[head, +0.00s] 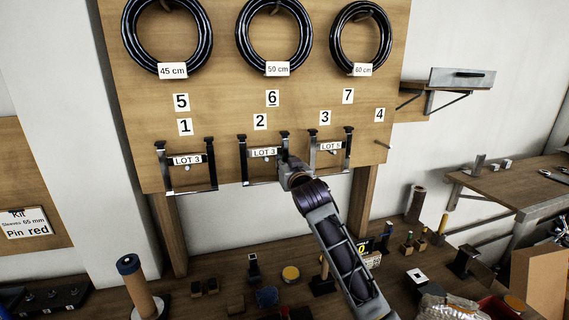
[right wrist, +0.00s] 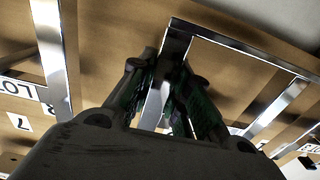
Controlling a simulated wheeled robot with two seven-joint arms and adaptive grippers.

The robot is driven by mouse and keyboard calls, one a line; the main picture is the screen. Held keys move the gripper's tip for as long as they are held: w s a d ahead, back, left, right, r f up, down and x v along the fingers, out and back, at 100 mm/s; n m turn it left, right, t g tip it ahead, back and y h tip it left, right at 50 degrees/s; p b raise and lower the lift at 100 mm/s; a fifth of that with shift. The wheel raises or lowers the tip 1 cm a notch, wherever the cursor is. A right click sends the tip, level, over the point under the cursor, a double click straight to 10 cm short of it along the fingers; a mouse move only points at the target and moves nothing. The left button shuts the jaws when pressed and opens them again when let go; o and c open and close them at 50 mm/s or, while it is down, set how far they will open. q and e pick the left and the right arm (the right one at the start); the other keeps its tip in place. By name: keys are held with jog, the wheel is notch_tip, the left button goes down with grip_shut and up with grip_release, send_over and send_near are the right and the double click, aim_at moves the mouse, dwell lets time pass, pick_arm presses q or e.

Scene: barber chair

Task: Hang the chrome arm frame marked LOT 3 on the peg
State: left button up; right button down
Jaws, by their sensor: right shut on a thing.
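Two chrome arm frames with labels reading LOT 3 hang on the wooden board: the left frame (head: 191,191) under number 1 and the middle frame (head: 243,172) under number 2. My right gripper (head: 286,165) is at the right side of the middle frame. In the right wrist view its fingers (right wrist: 163,95) are shut around a chrome bar (right wrist: 175,45) of that frame. A bare peg (head: 383,146) sticks out under number 4. My left gripper is not in view.
A third chrome frame (head: 347,150) hangs close right under number 3; its label looks like LOT 5. Black rings (head: 167,72) hang above. The bench (head: 215,305) below holds several small parts. A shelf (head: 462,77) and side table (head: 515,185) stand at right.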

jog(key=shift+r, duration=0.15)
jog(key=c, duration=1.3)
grip_release()
jog(key=shift+o, duration=0.2)
jog(key=shift+f, duration=0.25)
jog(key=s+d, duration=0.2)
jog(key=s, duration=0.9)
jog(key=shift+s+d+r, duration=0.15)
jog(key=shift+s+d, duration=0.05)
jog(key=shift+s, duration=0.2)
